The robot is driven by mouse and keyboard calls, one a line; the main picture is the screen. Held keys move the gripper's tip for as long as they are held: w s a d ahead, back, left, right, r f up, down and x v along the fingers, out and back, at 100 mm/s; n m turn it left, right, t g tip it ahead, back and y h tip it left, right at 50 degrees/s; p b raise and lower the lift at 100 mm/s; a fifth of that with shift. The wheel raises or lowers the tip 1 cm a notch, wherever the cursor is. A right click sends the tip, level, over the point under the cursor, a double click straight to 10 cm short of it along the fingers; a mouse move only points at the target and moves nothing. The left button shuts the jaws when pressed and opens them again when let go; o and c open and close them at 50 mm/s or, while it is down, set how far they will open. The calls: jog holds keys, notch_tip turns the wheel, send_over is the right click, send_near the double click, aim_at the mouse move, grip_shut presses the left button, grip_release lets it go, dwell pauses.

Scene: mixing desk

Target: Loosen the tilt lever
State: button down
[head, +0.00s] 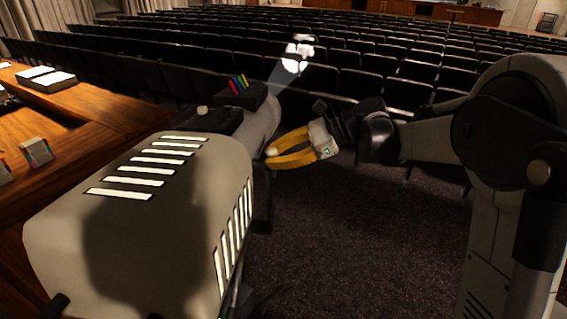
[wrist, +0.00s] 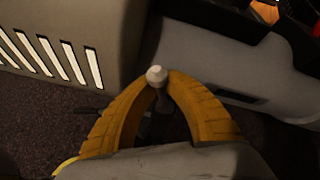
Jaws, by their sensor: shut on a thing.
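A large followspot lamp (head: 192,165) with a grey vented housing stands at the left in the head view. The tilt lever (wrist: 157,75), with a pale round knob on a dark stem, shows in the wrist view beside the lamp's side. My gripper (wrist: 159,86) has its yellow fingers closed around the lever just below the knob. In the head view my gripper (head: 271,157) reaches in from the right to the lamp's near side. The lever's lower part and pivot are mostly hidden by the fingers.
A wooden desk (head: 95,115) with a dark box (head: 54,80) and small items lies at the left. Coloured filters (head: 238,83) stand on top of the lamp. Rows of dark seats (head: 360,85) fill the back. Carpet (head: 370,235) at the lower middle is clear.

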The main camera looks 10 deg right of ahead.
jog(key=shift+w+d+r+m+g+y+b, duration=0.15)
jog(key=shift+w+r+m+g+y+b, duration=0.15)
jog(key=shift+w+m+g, duration=0.55)
jog(key=c, duration=1.2)
grip_release()
jog(key=shift+s, duration=0.2)
jog(key=shift+c, duration=0.2)
jog(key=shift+w, duration=0.1)
jog(key=v, duration=1.2)
jog(key=shift+f, duration=0.1)
